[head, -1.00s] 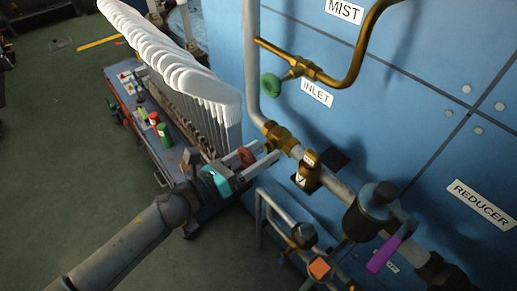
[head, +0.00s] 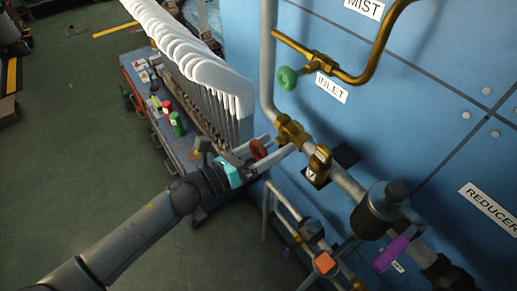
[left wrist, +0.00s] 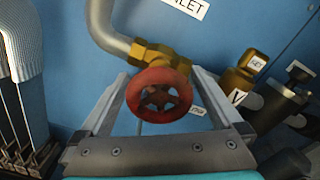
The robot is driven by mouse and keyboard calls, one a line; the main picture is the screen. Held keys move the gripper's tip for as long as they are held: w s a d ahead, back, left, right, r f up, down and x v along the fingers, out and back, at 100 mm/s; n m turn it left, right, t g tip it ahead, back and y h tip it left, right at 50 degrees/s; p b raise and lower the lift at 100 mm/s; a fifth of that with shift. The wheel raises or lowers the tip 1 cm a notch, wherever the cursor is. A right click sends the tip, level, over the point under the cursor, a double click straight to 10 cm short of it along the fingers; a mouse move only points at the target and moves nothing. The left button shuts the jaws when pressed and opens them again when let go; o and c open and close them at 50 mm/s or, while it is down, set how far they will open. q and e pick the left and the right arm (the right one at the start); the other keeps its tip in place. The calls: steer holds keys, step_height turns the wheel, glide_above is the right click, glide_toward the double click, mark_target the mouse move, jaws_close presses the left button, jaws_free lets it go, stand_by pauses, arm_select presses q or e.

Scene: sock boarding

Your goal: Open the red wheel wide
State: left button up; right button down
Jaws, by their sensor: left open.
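The red wheel (head: 258,149) is a small spoked handwheel on a brass valve (head: 291,133) in the grey pipe on the blue panel. In the left wrist view the red wheel (left wrist: 159,94) faces the camera, with the brass body behind it. My left gripper (head: 280,146) is open. In the left wrist view its two fingers (left wrist: 162,100) stand on either side of the wheel, with a gap visible at each side. The wheel lies between the fingers and does not look gripped. My right gripper is not in view.
A green wheel (head: 287,78) sits above on the brass inlet line. A brass fitting (head: 318,163), a purple lever (head: 391,254) and an orange-capped part (head: 324,263) are to the right. A cart (head: 183,152) with white socks on boards (head: 196,62) stands close at left.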

arm_select(q)
steer(key=b+v, duration=0.1)
steer(key=v, duration=1.4)
steer(key=shift+s+a, duration=0.1)
steer(key=shift+a, duration=0.05)
